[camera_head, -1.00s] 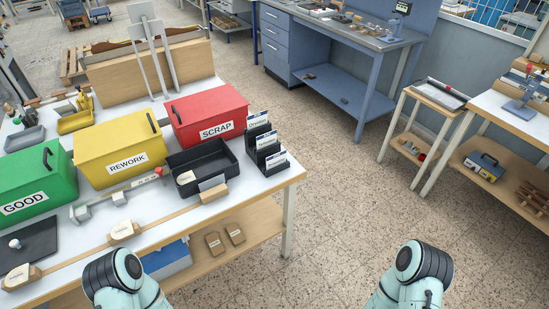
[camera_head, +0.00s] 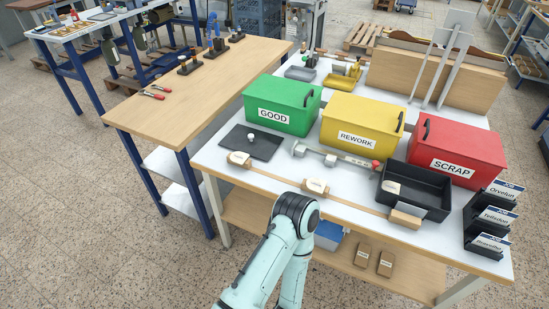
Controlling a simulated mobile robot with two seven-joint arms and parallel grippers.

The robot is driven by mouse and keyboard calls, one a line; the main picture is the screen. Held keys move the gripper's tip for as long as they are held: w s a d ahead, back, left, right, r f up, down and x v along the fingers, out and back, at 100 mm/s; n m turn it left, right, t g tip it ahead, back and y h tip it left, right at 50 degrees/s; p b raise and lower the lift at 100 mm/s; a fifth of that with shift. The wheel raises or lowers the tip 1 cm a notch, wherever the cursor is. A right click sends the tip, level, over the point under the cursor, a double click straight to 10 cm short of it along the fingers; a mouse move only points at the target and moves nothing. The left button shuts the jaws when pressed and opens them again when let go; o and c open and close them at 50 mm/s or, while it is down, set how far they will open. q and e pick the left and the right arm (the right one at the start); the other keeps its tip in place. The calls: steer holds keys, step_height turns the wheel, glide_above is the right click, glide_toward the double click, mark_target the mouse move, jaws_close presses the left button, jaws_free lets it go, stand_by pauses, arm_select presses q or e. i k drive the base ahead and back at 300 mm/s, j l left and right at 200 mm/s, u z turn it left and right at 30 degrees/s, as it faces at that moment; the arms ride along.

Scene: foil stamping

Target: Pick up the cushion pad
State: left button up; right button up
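I cannot pick out the cushion pad with certainty. A dark flat pad (camera_head: 262,147) with a small white knob (camera_head: 250,137) lies on the left part of the white worktable (camera_head: 345,180), in front of the green GOOD box (camera_head: 284,106). Small tan blocks with pale labelled tops (camera_head: 316,187) sit along a wooden strip at the table's front edge. Two more tan labelled blocks (camera_head: 362,257) lie on the shelf below. One of my arms bends in at the bottom middle, in front of the table. Neither gripper shows in the frame.
A yellow REWORK box (camera_head: 360,126), a red SCRAP box (camera_head: 457,151), a black tray (camera_head: 409,196) and a card rack (camera_head: 488,225) fill the table's right. A wooden bench (camera_head: 170,100) with red-handled tools adjoins at left. Floor at lower left is clear.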

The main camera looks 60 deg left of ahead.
mark_target(239, 157)
steer(key=u, duration=2.25)
steer(key=i+j, duration=0.75)
steer(key=i, duration=0.2)
